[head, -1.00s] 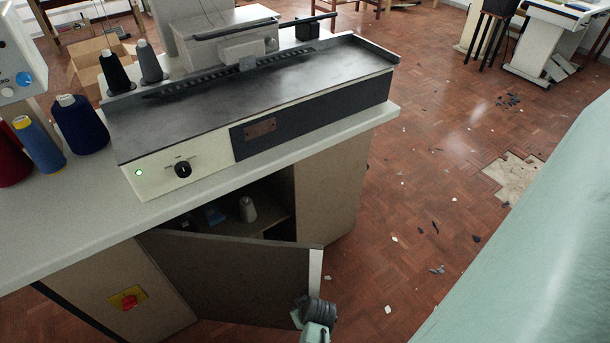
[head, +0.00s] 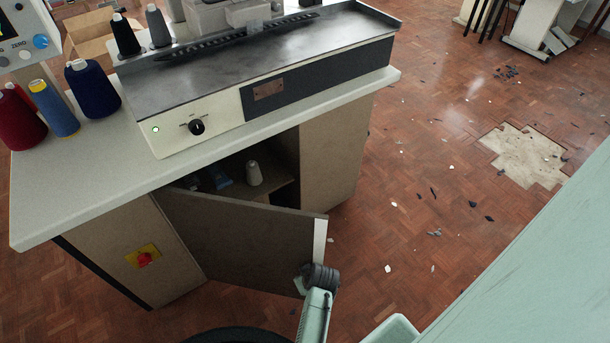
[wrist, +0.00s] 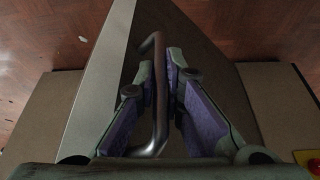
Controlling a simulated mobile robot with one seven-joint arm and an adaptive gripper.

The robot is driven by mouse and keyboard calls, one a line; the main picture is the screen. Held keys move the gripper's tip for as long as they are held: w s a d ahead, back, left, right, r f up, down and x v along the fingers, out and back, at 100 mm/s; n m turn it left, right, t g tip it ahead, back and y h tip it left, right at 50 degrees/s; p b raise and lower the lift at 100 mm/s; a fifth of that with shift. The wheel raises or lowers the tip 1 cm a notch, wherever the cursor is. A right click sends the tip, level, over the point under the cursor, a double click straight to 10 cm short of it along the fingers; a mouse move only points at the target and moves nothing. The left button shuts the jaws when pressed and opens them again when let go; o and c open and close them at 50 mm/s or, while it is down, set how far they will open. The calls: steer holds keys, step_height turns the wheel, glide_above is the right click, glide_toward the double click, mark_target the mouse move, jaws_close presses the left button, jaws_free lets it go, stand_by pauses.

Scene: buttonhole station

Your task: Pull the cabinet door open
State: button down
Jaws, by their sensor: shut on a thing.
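The cabinet door (head: 245,240) stands partly open, swung out from the cabinet under the worktop. It is hinged on the left, and its pale free edge (head: 319,240) faces right. In the wrist view, a bent metal bar handle (wrist: 160,95) runs between the fingers of my gripper (wrist: 161,85), which is shut on it. In the head view, my gripper (head: 305,282) is at the lower free edge of the door; its fingers and the handle are hidden behind the door and my wrist there.
Inside the cabinet, a cream thread cone (head: 254,174) stands on a shelf. A red knob on a yellow plate (head: 143,256) is on the cabinet front. Thread cones (head: 92,90) and a machine (head: 265,80) stand on the worktop (head: 60,200). The parquet floor at right has scattered chips (head: 437,233).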

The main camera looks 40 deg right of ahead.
steer(key=shift+s+d, duration=0.15)
steer(key=shift+d, duration=0.05)
steer(key=c, duration=1.7)
jaws_free()
steer(key=shift+a, duration=0.1)
step_height(320, 180, up, 10)
